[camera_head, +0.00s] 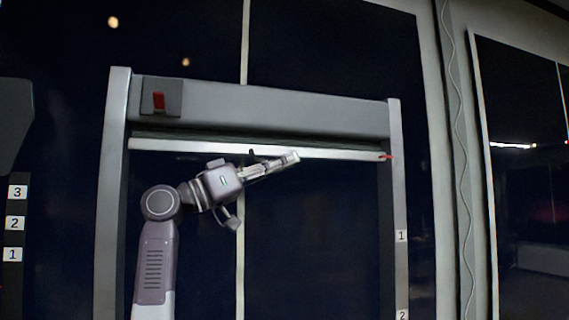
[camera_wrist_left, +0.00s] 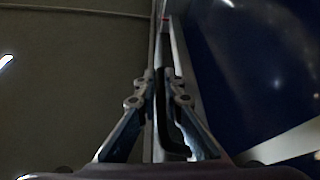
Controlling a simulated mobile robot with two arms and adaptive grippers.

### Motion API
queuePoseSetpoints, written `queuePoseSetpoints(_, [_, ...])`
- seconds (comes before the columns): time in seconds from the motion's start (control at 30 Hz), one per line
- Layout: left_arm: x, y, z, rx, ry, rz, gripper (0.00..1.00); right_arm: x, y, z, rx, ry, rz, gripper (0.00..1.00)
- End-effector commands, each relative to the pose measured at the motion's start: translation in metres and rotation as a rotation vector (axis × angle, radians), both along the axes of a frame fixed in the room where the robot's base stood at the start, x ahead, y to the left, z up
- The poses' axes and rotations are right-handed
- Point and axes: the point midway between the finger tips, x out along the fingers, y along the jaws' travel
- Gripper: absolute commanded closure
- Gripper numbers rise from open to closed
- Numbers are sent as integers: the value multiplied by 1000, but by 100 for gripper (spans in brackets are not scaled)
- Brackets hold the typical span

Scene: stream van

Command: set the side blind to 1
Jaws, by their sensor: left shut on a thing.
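The side blind is rolled up high in its grey frame, and its pale bottom bar (camera_head: 340,154) sits just under the grey top housing (camera_head: 300,112). A red pointer (camera_head: 386,157) at the bar's right end is well above the label 1 (camera_head: 402,236) on the right post. Label 2 (camera_head: 403,315) is lower on that post. My left gripper (camera_head: 290,158) is at the middle of the bar. In the left wrist view its fingers (camera_wrist_left: 160,88) are shut on the bar, which runs away between them. My right gripper does not show.
A red switch (camera_head: 159,101) is on a dark plate at the housing's left end. A dark panel at far left carries labels 3, 2 and 1 (camera_head: 13,254). A wavy cable (camera_head: 455,100) hangs right of the frame. Below the bar is dark window glass.

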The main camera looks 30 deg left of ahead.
Motion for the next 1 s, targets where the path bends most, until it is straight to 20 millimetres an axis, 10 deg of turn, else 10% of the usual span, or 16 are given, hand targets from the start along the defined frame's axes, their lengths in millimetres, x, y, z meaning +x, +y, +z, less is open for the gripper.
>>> queuePoseSetpoints(0.37, [0,0,-31,-1,1,1,100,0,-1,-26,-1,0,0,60])
queuePoseSetpoints(1.0, [0,0,-172,1,2,1,100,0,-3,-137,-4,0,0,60])
